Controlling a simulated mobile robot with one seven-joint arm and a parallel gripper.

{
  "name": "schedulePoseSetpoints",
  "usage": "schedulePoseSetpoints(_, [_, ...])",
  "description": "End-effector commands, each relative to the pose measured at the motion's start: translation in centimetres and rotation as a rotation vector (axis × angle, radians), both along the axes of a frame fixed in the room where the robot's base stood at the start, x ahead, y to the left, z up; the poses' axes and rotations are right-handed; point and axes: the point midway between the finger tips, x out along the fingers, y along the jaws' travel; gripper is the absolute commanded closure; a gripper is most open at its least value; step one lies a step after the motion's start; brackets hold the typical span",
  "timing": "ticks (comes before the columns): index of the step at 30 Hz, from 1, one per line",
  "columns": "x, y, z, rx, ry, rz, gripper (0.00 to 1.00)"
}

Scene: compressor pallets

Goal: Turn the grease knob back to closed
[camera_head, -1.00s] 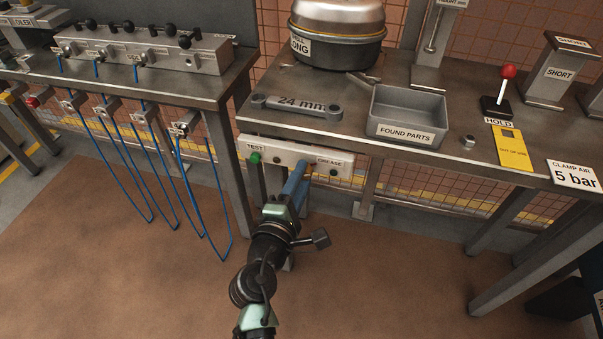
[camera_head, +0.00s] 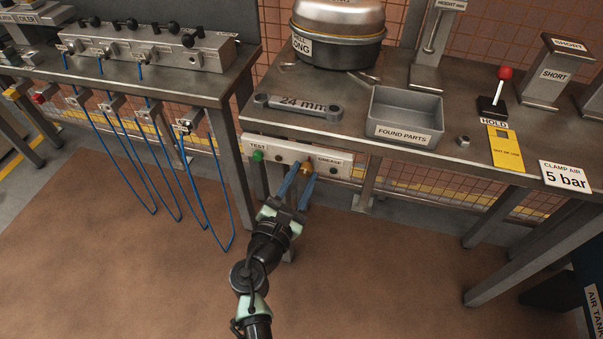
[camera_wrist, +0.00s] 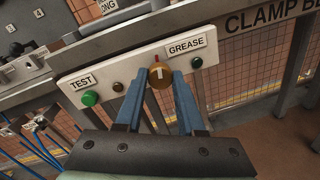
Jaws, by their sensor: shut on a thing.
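The grease knob (camera_wrist: 161,72) is a small orange-brown knob with a pale pointer line, close to upright in the wrist view. It sits on the white panel (camera_wrist: 110,70) beside the GREASE label (camera_wrist: 186,45). My gripper (camera_wrist: 160,84) has its two blue fingers on either side of the knob and is shut on it. In the head view the knob (camera_head: 308,165) is small and partly hidden by my gripper (camera_head: 302,172) at the panel under the bench edge.
The panel also carries a green TEST button (camera_head: 257,156) and dark round fittings. Blue hoses (camera_head: 165,165) hang from the left bench. Above the panel, a 24 mm wrench (camera_head: 298,106) and a found-parts tray (camera_head: 405,120) lie on the bench. The floor in front is clear.

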Motion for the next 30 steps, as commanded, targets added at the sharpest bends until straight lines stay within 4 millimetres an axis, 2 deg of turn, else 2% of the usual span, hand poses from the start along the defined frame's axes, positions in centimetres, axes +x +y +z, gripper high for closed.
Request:
schedulePoseSetpoints(12, [-0.01,0.00,-0.05,-0.168,0.045,-0.001,1.00])
schedulePoseSetpoints(28, [-0.01,0.01,-0.06,-0.187,0.050,0.000,1.00])
schedulePoseSetpoints(29, [-0.01,0.01,-0.06,-0.187,0.050,0.000,0.57])
schedulePoseSetpoints(30, [-0.01,0.01,-0.06,-0.187,0.050,0.000,0.50])
